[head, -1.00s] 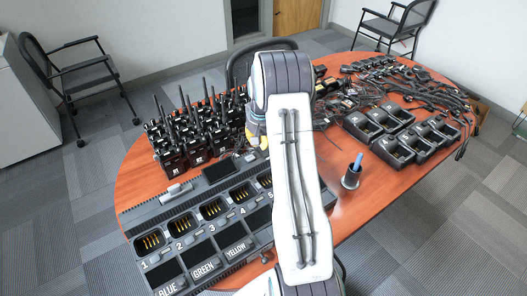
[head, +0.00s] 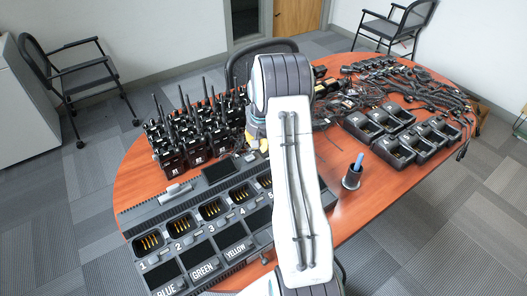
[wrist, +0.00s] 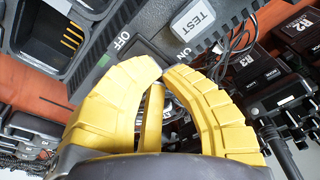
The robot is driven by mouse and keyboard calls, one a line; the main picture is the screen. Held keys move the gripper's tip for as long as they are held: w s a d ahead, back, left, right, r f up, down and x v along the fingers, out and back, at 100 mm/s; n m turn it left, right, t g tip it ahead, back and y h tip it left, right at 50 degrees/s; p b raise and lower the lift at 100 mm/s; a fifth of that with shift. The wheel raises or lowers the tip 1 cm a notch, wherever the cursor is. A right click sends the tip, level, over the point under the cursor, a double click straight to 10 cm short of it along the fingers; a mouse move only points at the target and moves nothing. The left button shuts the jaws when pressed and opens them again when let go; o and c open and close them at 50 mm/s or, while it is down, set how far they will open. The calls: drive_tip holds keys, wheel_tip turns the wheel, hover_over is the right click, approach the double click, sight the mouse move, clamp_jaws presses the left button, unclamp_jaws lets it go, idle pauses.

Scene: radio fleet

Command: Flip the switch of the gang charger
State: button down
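The gang charger (head: 206,262) is a long dark unit with numbered slots and BLUE, GREEN and YELLOW labels, on the table at the lower left of the head view. In the wrist view its panel (wrist: 104,57) shows a black switch (wrist: 143,50) between the OFF and ON markings, and a grey TEST button (wrist: 198,20). My yellow gripper (wrist: 163,74) has its fingertips almost together, with nothing seen between them. The tips are just below the switch in the picture and partly cover its surround; I cannot tell whether they touch it. In the head view my arm hides most of the gripper.
Several radios with antennas (head: 196,135) stand behind the charger on the wooden table (head: 345,215). A pen cup (head: 352,177) stands right of my arm. More chargers (head: 380,125) and tangled cables fill the far right. Chairs (head: 75,85) stand around the table.

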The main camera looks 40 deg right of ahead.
drive_tip(key=shift+s+f, duration=0.1)
drive_tip(key=shift+f, duration=0.15)
drive_tip(key=shift+r, duration=0.2)
drive_tip(key=shift+r+p, duration=2.2)
drive_tip(key=shift+r, duration=1.2)
